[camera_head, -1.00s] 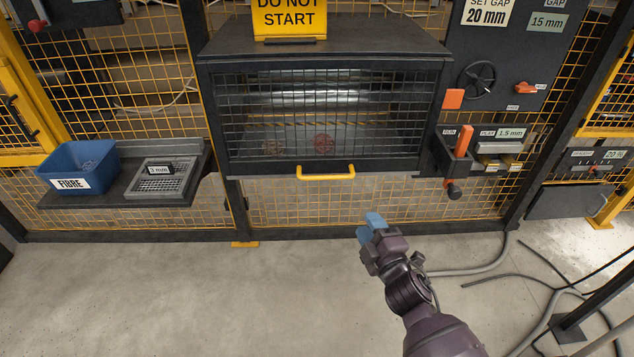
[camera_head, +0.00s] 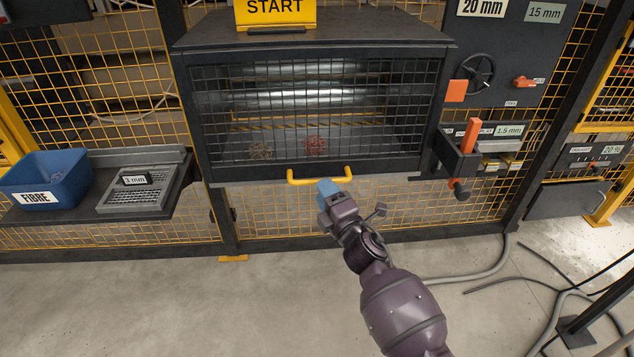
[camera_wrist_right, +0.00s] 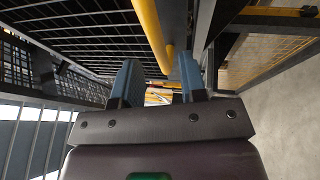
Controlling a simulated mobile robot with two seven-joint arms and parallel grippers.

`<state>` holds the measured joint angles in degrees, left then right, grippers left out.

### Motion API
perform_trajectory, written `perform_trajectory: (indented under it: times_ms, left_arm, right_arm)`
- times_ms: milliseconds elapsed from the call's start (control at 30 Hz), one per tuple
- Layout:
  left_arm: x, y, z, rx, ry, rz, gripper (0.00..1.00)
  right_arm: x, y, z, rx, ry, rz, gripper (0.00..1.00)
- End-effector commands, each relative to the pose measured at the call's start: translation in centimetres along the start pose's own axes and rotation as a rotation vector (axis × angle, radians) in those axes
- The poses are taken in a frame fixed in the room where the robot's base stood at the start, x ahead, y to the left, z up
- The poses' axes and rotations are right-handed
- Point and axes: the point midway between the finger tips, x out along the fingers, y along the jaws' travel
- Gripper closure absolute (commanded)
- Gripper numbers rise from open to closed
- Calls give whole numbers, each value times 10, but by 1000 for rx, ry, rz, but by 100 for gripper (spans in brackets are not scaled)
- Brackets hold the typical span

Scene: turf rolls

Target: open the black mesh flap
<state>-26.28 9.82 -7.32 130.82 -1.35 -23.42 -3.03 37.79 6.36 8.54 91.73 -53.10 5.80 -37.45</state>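The black mesh flap (camera_head: 225,110) hangs closed across the front of the dark cabinet. Its yellow bar handle (camera_head: 320,180) sits at the lower edge. My right gripper (camera_head: 328,187) has blue fingers and is right at the middle of the handle, just below and in front of it. In the right wrist view my right gripper (camera_wrist_right: 158,84) has its fingers apart, and the yellow handle (camera_wrist_right: 152,32) runs down toward the gap between them. I cannot tell whether they touch it. My left gripper is not in view.
A blue FIBRE bin (camera_head: 48,180) and a grey mesh tray (camera_head: 150,190) stand on a shelf at left. The floor in front is clear at left; hoses lie at right.

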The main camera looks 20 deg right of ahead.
Motion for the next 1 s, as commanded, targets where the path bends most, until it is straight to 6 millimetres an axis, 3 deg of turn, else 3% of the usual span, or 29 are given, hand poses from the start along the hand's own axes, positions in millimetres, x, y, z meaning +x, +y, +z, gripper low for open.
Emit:
perform_trajectory:
  times_ms: [300,700,967,1000]
  left_arm:
    - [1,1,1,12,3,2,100]
    - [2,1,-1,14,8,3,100]
    - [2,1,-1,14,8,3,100]
    - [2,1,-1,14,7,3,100]
  right_arm:
    - [34,-2,0,-1,0,-2,61]
    - [40,0,0,0,-1,-1,61]
    - [40,0,0,0,-1,-1,100]
    - [40,0,0,0,-1,-1,100]
